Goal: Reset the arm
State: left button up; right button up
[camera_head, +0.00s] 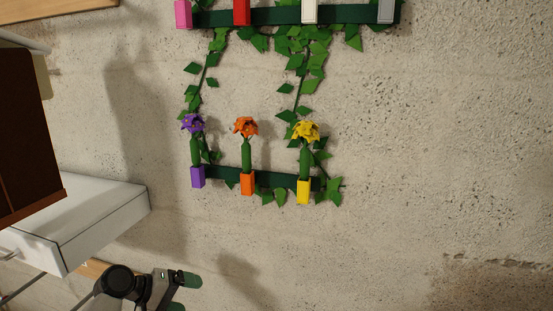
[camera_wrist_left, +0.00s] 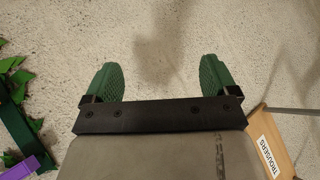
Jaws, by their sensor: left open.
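My left gripper (camera_head: 184,294) shows at the bottom left of the head view, with green fingertips. In the left wrist view the gripper (camera_wrist_left: 160,80) has its two green fingers wide apart. Nothing is between them, only speckled grey surface with a soft shadow behind. The gripper is clear of the flowers and colored blocks. My right gripper is in neither view.
A lower green bar (camera_head: 219,174) carries purple (camera_head: 197,177), orange (camera_head: 247,184) and yellow (camera_head: 304,191) blocks with flowers. An upper bar (camera_head: 275,15) carries several blocks. A white box (camera_head: 85,215) is at left. A wooden piece labelled TROUSERS (camera_wrist_left: 257,133) is at right.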

pick_arm(q)
jog(key=w+a+r+m+t+y, duration=0.2)
jog(key=w+a+r+t+y, duration=0.1)
jog(key=w+a+t+y, duration=0.5)
jog(key=w+a+r+m+t+y, duration=0.2)
jog(key=a+r+m+t+y, duration=0.1)
jog(key=a+r+m+t, duration=0.4)
jog(key=s+d+f+n+g+b, duration=0.1)
jog(key=s+d+f+g, duration=0.15)
jog(key=s+f, duration=0.75)
jog(key=s+d+f+g+b, duration=0.15)
jog(key=f+g, duration=0.25)
jog(key=f, duration=1.4)
jog(key=s+d+f+n+g, duration=0.15)
jog(key=s+f+g, duration=0.35)
jog(key=f, duration=0.9)
jog(key=s+d+f+g+b, duration=0.1)
jog(key=s+d+f, duration=0.1)
jog(key=s+f, duration=0.7)
jog(key=s+d+f+g+b, duration=0.1)
jog(key=s+d+f+g, duration=0.1)
jog(key=s+f, duration=0.75)
jog(key=s+d+f+g, duration=0.2)
jog(key=s+f, duration=0.1)
jog(key=s, duration=1.1)
jog(key=s+d+f+g+h, duration=0.1)
jog(key=s+d+f+g, duration=0.1)
jog(key=s, duration=1.2)
jog(key=shift+f+g+b, duration=0.4)
jog(key=shift+g, duration=0.05)
